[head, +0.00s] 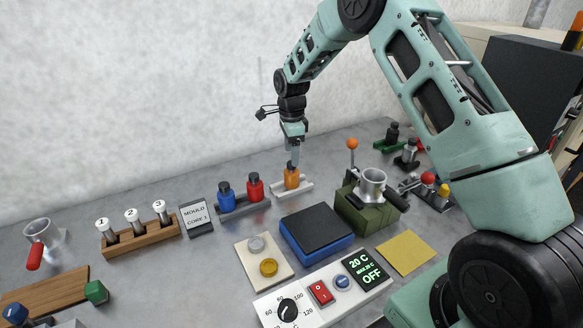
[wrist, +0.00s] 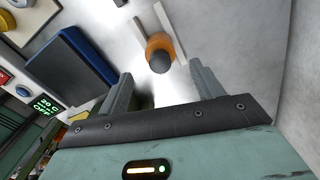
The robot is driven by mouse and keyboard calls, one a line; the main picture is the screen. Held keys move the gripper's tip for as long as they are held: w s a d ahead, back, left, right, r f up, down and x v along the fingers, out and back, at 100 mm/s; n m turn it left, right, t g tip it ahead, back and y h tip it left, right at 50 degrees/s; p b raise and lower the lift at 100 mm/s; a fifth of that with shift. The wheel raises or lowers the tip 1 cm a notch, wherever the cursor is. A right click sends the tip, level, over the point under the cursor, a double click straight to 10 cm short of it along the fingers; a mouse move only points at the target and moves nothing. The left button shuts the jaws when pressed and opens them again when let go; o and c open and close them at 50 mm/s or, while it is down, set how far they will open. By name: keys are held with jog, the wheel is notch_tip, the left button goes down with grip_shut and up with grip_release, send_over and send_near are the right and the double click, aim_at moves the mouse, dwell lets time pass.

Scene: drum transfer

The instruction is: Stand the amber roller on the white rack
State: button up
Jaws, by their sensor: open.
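The amber roller (head: 291,178), an orange cylinder with a dark top knob, stands upright at the white rack (head: 306,186) near the back of the bench. In the wrist view the roller (wrist: 158,46) appears end-on, with pale bars of the rack (wrist: 170,28) on either side of it. My gripper (head: 294,161) points down just above the roller, at the height of its knob. In the wrist view my gripper (wrist: 159,74) is open, with the roller beyond and between the parted fingertips. No finger is seen pressing on it. The roller's foot is partly hidden.
A grey rack with blue (head: 226,194) and red (head: 255,187) rollers stands just left. A blue-sided black block (head: 316,231) lies in front. A green machine with a metal cup (head: 372,186) and an orange-knobbed lever (head: 352,144) stands right. Bare bench lies behind the white rack.

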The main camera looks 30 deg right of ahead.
notch_tip(320, 180, up, 5)
jog(key=shift+f+b, duration=0.1)
jog(key=shift+b, duration=0.3)
jog(key=shift+s+a, duration=0.1)
jog(key=shift+a, duration=0.15)
jog(key=s+a+r+n+y, duration=0.1)
jog(key=s+a+r+n, duration=0.3)
jog(key=s+a+n, duration=0.45)
jog(key=s+a+r+n, duration=0.3)
jog(key=s+a+n, duration=0.3)
jog(key=s+a, duration=0.4)
jog(key=s+a+n, duration=0.1)
jog(key=s+n, duration=0.6)
jog(key=s, duration=0.4)
jog(key=s+a+n, duration=0.2)
jog(key=s+n, duration=0.5)
jog(key=s, duration=0.4)
jog(key=shift+s+a, duration=0.3)
jog(key=shift+s, duration=0.1)
jog(key=shift+f, duration=0.1)
jog(key=shift+c, duration=0.4)
